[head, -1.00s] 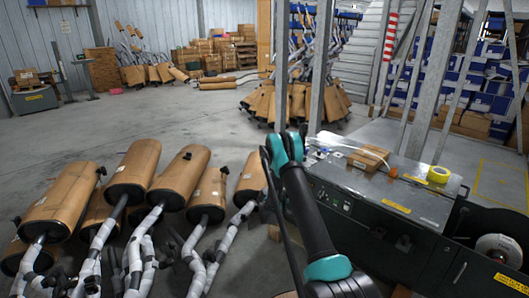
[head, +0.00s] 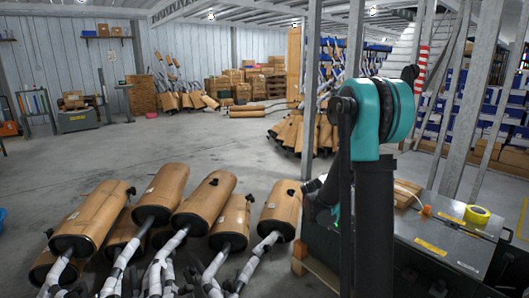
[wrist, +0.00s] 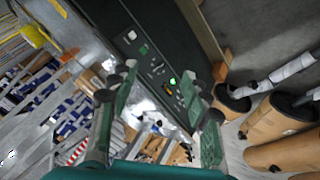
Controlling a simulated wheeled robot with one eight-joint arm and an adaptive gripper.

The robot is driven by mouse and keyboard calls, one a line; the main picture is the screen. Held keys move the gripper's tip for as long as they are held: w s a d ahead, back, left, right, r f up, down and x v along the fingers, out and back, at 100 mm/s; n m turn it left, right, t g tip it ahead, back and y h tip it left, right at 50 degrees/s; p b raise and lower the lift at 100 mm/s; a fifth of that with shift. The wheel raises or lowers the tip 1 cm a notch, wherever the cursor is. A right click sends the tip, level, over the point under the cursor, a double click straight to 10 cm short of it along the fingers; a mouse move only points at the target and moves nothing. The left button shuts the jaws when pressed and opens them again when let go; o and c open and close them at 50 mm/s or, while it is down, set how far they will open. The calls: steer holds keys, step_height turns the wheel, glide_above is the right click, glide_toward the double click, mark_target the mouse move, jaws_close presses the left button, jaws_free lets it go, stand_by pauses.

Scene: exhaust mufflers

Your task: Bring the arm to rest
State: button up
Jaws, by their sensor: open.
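My arm (head: 374,200) stands upright at the right of the head view, with a teal joint at the top and a dark link folded down on its left side. My gripper (wrist: 158,85) shows in the wrist view with its two fingers spread apart and nothing between them. In the head view the gripper cannot be made out clearly beside the arm. The wrist view is tilted, with the machine's dark control panel (wrist: 155,62) and a lit green button beyond the fingers.
Several brown-wrapped mufflers (head: 205,203) with white-wrapped pipes lie at the lower left. A grey machine (head: 450,245) with yellow tape (head: 477,214) and a small carton (head: 406,193) stands at the right, partly behind my arm. A steel post (head: 311,90) rises behind. Open floor (head: 110,155) lies beyond the mufflers.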

steer(key=s+a+n+y, duration=0.1)
steer(key=s+a+y, duration=0.2)
steer(key=s, duration=1.1)
steer(key=s+a+n+y, duration=0.1)
steer(key=s+a+y, duration=0.2)
steer(key=s, duration=1.1)
steer(key=a, duration=0.3)
steer(key=shift+a+r, duration=0.25)
steer(key=shift+a, duration=0.15)
